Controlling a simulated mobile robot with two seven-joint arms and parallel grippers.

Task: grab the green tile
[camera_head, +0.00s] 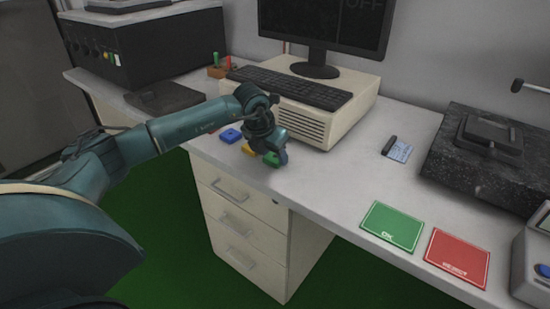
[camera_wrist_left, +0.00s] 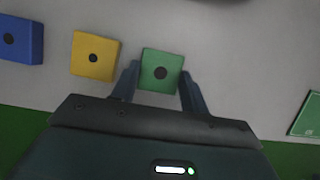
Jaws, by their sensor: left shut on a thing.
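The green tile (camera_wrist_left: 161,71) is a small square block with a dark round mark. In the left wrist view it sits between the two fingers of my left gripper (camera_wrist_left: 160,88), which is shut on it. In the head view the green tile (camera_head: 271,159) shows partly behind my left gripper (camera_head: 274,156), on the white table near its front edge. Whether it touches the table is hard to tell. My right gripper is not in view.
A yellow tile (camera_wrist_left: 95,55) and a blue tile (camera_wrist_left: 20,39) lie in a row to the left. The green OK mat (camera_head: 392,226) and red REJECT mat (camera_head: 457,258) lie at the right. A monitor (camera_head: 325,25) on a beige computer case (camera_head: 318,125) stands behind.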

